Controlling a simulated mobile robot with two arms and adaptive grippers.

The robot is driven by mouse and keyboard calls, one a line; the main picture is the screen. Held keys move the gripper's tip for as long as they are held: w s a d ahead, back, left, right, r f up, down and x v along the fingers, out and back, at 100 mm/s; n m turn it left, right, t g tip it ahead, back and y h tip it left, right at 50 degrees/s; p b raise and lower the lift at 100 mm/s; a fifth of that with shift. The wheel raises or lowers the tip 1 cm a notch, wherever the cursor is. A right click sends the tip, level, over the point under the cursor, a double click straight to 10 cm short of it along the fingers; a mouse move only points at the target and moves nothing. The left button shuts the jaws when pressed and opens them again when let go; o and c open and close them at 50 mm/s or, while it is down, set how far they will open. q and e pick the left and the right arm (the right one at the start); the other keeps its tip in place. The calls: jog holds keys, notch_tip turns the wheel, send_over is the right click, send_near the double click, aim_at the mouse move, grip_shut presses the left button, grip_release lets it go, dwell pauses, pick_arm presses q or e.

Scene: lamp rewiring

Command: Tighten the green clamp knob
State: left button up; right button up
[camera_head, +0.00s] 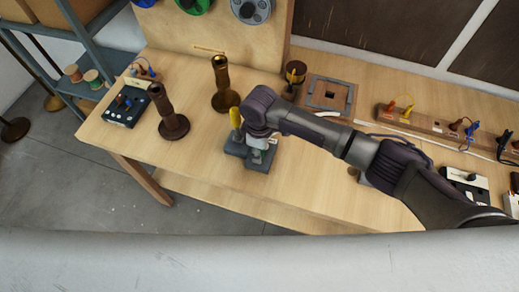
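A dark grey clamp block (236,149) stands near the front edge of the wooden workbench (200,170). My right arm comes in from the right, and its gripper (258,150) points down onto the right part of this block. A small patch of green, likely the clamp knob (256,158), shows at the gripper's fingertips; most of it is hidden by the gripper. The fingers are too small and covered to tell whether they are open or shut on it. My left gripper is not in view.
A yellow-handled tool (235,117) stands upright beside the gripper. Two brown lamp stems (167,113) (223,86) stand to the left and behind. A grey square frame (330,94) and a wooden rail with cables (440,120) lie to the right. The front left of the bench is clear.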

notch_tip(320, 180, up, 12)
dwell(0.4)
jog(key=shift+f, duration=0.1)
dwell(0.4)
